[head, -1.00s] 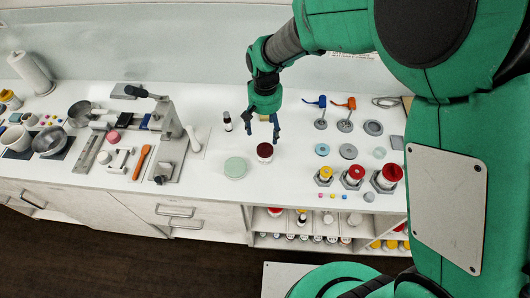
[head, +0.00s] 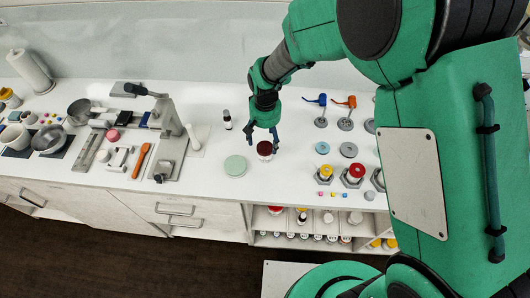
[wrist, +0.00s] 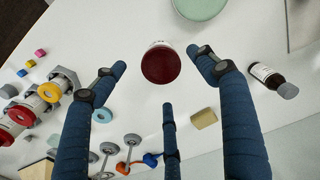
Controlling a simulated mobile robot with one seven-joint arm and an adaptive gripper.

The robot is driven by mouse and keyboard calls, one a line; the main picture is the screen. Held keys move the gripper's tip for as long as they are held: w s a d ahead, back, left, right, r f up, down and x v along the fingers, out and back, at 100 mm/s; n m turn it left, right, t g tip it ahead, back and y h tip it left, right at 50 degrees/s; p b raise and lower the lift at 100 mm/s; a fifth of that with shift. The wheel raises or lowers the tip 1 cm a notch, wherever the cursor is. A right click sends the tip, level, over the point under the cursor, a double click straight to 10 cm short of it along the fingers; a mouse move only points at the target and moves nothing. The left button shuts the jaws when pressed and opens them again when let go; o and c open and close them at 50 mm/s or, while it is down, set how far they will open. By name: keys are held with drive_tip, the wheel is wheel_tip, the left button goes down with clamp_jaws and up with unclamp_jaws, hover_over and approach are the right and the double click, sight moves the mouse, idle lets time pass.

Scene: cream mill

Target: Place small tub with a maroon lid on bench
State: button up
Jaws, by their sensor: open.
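In the wrist view the blue fingers (wrist: 160,77) are open around the lid, with visible gaps and nothing held. The exact height of the fingertips against the tub is hard to tell.
A pale green round disc (head: 235,166) lies just left of the tub. A small dark bottle (head: 227,119) stands behind it. Lidded jars in metal holders (head: 352,176) and several small coloured cubes (head: 331,194) are to the right. Open shelves are below.

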sight(265, 147)
drive_tip(key=shift+f, duration=0.6)
drive_tip(key=shift+f, duration=0.1)
drive_tip(key=shift+f, duration=2.5)
drive_tip(key=c, duration=1.4)
drive_tip(key=shift+r, duration=0.1)
drive_tip(key=shift+c, duration=0.3)
drive_tip(key=shift+r, duration=0.5)
drive_tip(key=shift+s+d+r, duration=0.1)
drive_tip(key=shift+s+r, duration=0.1)
drive_tip(key=shift+r, duration=0.45)
drive_tip(key=shift+s+d+r, duration=0.1)
drive_tip(key=shift+s+r, duration=0.1)
drive_tip(key=shift+r, duration=0.4)
drive_tip(key=s+d, duration=0.3)
drive_tip(key=s, duration=0.4)
drive_tip(key=s+d+r, duration=0.1)
drive_tip(key=s+d, duration=0.2)
drive_tip(key=s, duration=0.3)
drive_tip(key=shift+s+r, duration=0.15)
drive_tip(key=shift+s, duration=0.25)
